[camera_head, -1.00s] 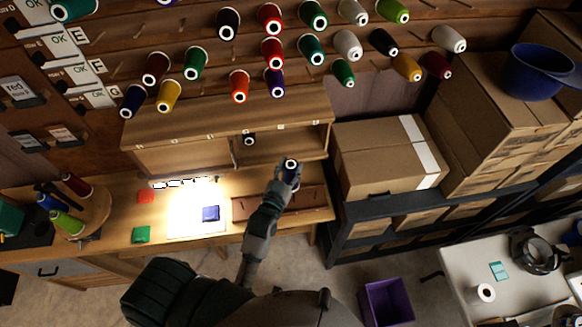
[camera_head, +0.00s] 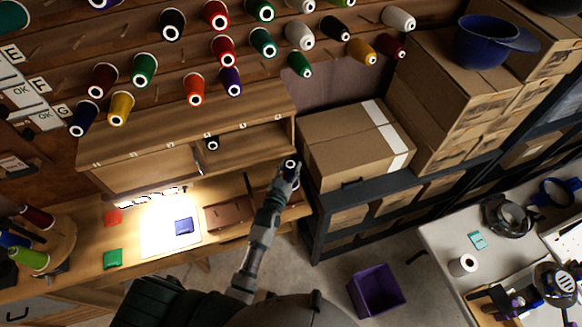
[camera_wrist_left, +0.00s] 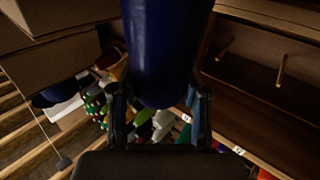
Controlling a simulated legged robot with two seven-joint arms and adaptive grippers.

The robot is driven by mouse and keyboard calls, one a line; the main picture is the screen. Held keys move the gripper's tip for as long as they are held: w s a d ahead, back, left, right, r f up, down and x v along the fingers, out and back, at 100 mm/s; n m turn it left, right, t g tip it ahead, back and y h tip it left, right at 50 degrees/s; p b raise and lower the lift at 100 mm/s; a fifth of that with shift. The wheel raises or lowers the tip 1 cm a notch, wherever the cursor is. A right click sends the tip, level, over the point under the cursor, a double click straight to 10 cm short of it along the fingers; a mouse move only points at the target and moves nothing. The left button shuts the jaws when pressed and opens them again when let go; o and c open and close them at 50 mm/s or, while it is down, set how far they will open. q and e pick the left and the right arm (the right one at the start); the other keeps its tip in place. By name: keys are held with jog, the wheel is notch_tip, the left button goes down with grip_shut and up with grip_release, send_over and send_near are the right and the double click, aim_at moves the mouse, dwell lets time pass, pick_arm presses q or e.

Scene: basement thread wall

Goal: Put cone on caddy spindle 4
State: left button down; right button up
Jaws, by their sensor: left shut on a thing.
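My left gripper (camera_head: 287,174) is shut on a dark blue cone (camera_head: 291,163) and holds it in front of the right end of the wooden shelf unit. In the left wrist view the blue cone (camera_wrist_left: 165,50) fills the space between the fingers of the gripper (camera_wrist_left: 160,105). The round wooden caddy (camera_head: 66,240) stands at the left edge of the bench, far from the gripper. It carries a red cone (camera_head: 38,217), a blue cone (camera_head: 12,240) and a lime green cone (camera_head: 28,258). Its spindle numbers cannot be read. My right gripper is out of view.
Several thread cones hang on the wall pegs above the shelf unit (camera_head: 190,125). The lit bench holds red, green and blue pieces and a brown case (camera_head: 228,216). A cardboard box (camera_head: 350,145) sits on a dark rack to the right. A purple bin (camera_head: 376,289) stands on the floor.

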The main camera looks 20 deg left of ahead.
aim_at(284, 178)
pick_arm(q)
jog(key=f+b, duration=0.1)
jog(key=a+f+b, duration=0.1)
jog(key=f+b, duration=0.2)
jog(key=f, duration=0.1)
jog(key=shift+a, duration=0.3)
jog(key=f+b, duration=0.1)
jog(key=b, duration=0.1)
jog(key=d+f+b, duration=0.1)
jog(key=f, duration=0.1)
jog(key=shift+d+b, duration=0.15)
jog(key=shift+b, duration=0.2)
jog(key=shift+f, duration=0.5)
jog(key=shift+a, duration=0.4)
jog(key=shift+d, duration=0.4)
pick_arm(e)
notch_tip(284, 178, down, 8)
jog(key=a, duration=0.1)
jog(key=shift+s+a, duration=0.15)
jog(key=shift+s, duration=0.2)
pick_arm(q)
jog(key=shift+a+f, duration=0.1)
jog(key=shift+f, duration=0.2)
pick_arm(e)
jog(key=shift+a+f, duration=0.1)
